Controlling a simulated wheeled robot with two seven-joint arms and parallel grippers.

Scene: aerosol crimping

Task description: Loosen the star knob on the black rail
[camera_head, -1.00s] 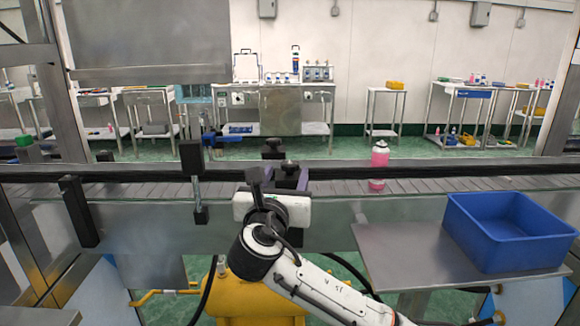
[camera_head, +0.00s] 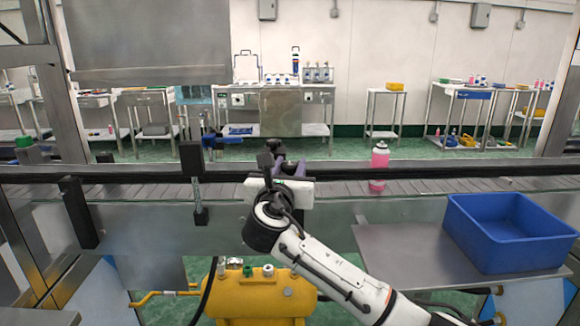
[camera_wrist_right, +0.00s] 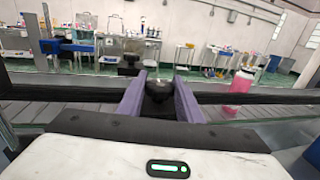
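My right gripper (camera_head: 279,166) is over the conveyor at the rail, pointing away from me. In the right wrist view its two purple fingers (camera_wrist_right: 159,76) stand apart, with a dark knob (camera_wrist_right: 158,88) between them, apparently the star knob on the rail. Whether the fingers touch it is hard to see. In the head view the gripper largely hides the knob. My left gripper is not in view.
A pink spray can (camera_head: 379,161) stands on the conveyor right of the gripper. Black clamp posts (camera_head: 191,160) stand to the left. A blue bin (camera_head: 505,235) sits on a metal side table (camera_head: 400,262). A yellow tank (camera_head: 262,297) is below the conveyor.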

